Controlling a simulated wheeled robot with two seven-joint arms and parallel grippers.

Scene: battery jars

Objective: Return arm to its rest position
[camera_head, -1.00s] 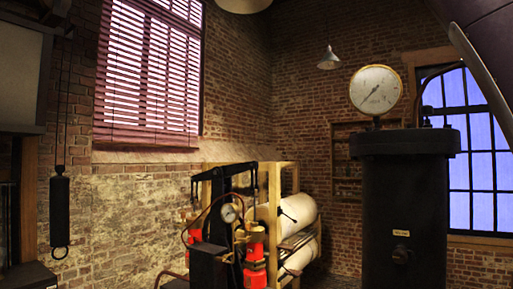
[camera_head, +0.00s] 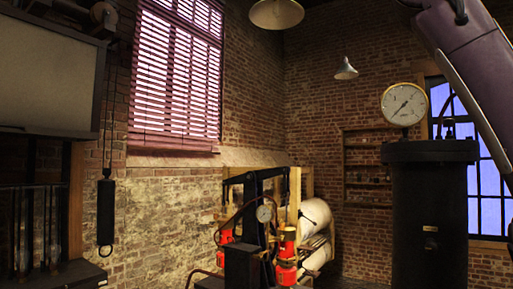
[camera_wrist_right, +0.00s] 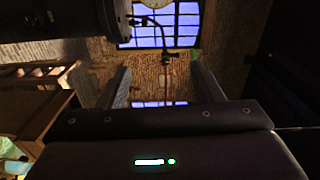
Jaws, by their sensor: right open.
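My right arm (camera_head: 475,75) reaches into the head view from the upper right corner, in front of the window. Its gripper is not visible there. In the right wrist view my right gripper (camera_wrist_right: 162,80) has its two grey fingers wide apart with nothing between them. Beyond the fingers are a brick wall and a blue-lit window (camera_wrist_right: 160,32). My left gripper is in neither view.
A black cylinder (camera_head: 428,215) topped by a round gauge (camera_head: 404,104) stands at right, near my right arm in the picture. A black press frame (camera_head: 262,190), red cylinders (camera_head: 287,258) and white rolls (camera_head: 316,213) stand mid-room. A dark weight (camera_head: 106,212) hangs at left.

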